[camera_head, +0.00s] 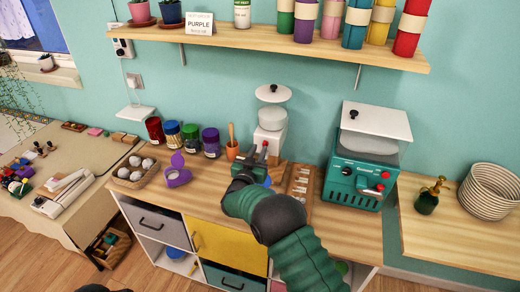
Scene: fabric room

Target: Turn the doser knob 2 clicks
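A white dispenser (270,137) with a clear jar and a round white lid stands on the wooden counter against the wall; it looks like the doser. My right gripper (251,165) is at its front left, at the end of my green arm coming from the bottom right. The gripper and arm cover the dispenser's lower front. A small red part shows at the gripper's tip; I cannot tell whether it is the doser knob. I cannot see whether the fingers are open or shut.
A teal machine (356,183) with red knobs stands to the right. Colored jars (190,137), a wooden cup (232,151), a purple tape dispenser (178,173) and a basket of white balls (135,171) are to the left. A shelf (265,39) runs above.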

